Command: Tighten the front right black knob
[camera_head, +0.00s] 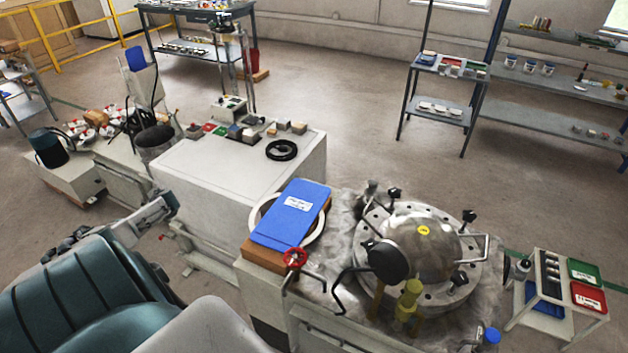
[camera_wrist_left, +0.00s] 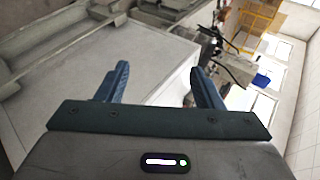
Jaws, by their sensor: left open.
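The metal vessel with a domed lid (camera_head: 425,235) stands on the bench at the right of the head view. Small black knobs sit around its flange: a back left knob (camera_head: 394,192), a back right knob (camera_head: 469,215) and a front right knob (camera_head: 460,278). A large black round part (camera_head: 388,261) covers the lid's left front. How tight the knobs are cannot be told. My left gripper (camera_wrist_left: 158,67) is open and empty in the left wrist view, over a pale flat surface, far from the knobs. My right gripper is not in view.
A blue binder (camera_head: 292,214) lies left of the vessel, near a red handwheel (camera_head: 294,257). A yellow fitting (camera_head: 408,298) stands before the lid. A small cart (camera_head: 560,325) with green and red bins is at the right. Open floor lies behind the bench.

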